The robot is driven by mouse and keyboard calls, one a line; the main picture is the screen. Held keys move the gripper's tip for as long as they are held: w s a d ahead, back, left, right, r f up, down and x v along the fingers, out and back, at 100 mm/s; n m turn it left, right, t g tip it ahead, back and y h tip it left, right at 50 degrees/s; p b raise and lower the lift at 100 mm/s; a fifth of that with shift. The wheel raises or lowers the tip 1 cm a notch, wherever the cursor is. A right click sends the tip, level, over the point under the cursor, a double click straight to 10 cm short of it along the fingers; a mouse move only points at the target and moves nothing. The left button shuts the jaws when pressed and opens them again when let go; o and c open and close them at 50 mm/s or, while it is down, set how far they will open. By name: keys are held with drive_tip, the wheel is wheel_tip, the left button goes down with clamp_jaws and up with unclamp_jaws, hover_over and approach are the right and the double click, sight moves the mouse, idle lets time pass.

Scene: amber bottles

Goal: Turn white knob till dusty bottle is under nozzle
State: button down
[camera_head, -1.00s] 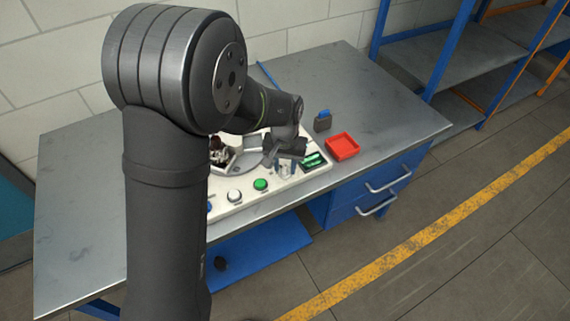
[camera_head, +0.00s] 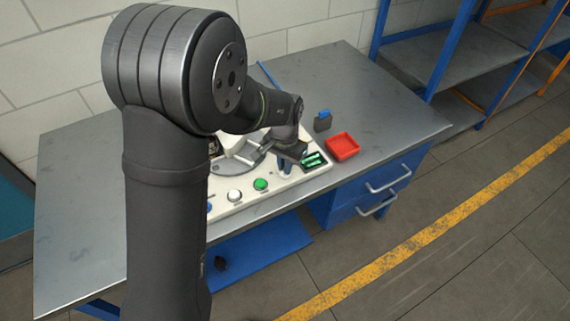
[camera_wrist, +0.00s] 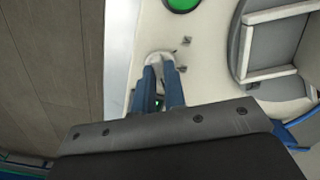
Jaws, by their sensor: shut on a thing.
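My gripper (camera_head: 284,165) points down at the front right of the white panel (camera_head: 290,183). In the wrist view its two blue fingers (camera_wrist: 160,78) are closed on the white knob (camera_wrist: 159,57), whose rounded top shows between and beyond the tips. In the head view the knob is hidden by the gripper. The grey turntable (camera_head: 240,166) with raised dividers lies left of the gripper; part of it also shows in the wrist view (camera_wrist: 250,75). A dark shape, too small to identify, sits at its left edge by my arm. I cannot make out the dusty bottle or the nozzle.
A white button (camera_head: 234,196) and a green button (camera_head: 260,184) line the panel's front. A dark tray with green items (camera_head: 313,160) sits right of the gripper. A red tray (camera_head: 342,147) and a dark box with a blue top (camera_head: 322,120) stand farther right.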

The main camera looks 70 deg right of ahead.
idle(0.3)
drive_tip(key=c, duration=1.5)
unclamp_jaws()
wheel_tip(320, 180, up, 18)
drive_tip(key=shift+f, duration=0.25)
drive_tip(key=shift+f, duration=0.15)
wheel_tip(320, 180, down, 17)
drive_tip(key=shift+f, duration=0.1)
